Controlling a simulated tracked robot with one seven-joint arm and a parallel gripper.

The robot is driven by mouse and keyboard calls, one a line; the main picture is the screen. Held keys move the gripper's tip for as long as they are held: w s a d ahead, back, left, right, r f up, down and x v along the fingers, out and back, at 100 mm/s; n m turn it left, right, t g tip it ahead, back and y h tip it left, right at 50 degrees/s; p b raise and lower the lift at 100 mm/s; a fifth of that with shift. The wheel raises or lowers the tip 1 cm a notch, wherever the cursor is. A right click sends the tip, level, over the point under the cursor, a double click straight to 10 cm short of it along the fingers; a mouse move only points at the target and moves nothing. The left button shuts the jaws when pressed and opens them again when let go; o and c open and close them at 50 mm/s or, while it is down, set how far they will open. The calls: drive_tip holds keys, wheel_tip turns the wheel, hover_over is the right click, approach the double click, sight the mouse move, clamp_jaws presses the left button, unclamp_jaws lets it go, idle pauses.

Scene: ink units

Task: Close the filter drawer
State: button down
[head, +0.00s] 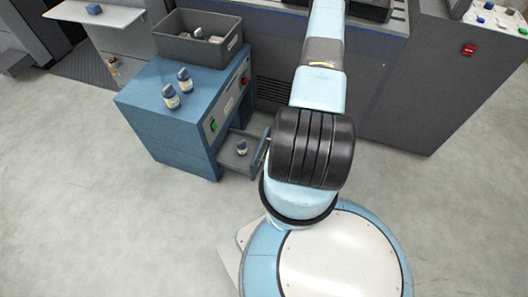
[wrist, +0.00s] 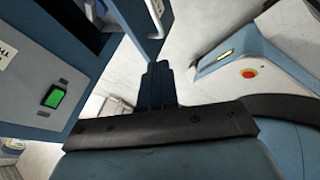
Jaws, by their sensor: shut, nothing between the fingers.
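The filter drawer (head: 235,162) stands open from the lower part of the blue cabinet (head: 150,128) in the head view. A small bottle (head: 242,148) with a dark cap is in it. My arm covers part of the drawer's right side. In the wrist view a blue panel with a bar handle (wrist: 155,14), which looks like the drawer front, is at the top. My gripper is hidden behind my arm in the head view.
Two bottles (head: 171,98) and a grey bin (head: 198,42) stand on the cabinet top. The cabinet's green switch (wrist: 53,97) is at left in the wrist view. A large grey machine (head: 400,95) stands behind. The floor (head: 110,220) at front left is clear.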

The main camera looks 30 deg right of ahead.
sight(258, 157)
drive_tip(key=x, duration=0.4)
drive_tip(key=w+x, duration=0.1)
drive_tip(key=x, duration=0.7)
drive_tip(key=shift+w+a+r, duration=0.3)
drive_tip(key=shift+a+r, duration=0.1)
drive_tip(key=shift+w+a, duration=0.3)
drive_tip(key=shift+w, duration=0.1)
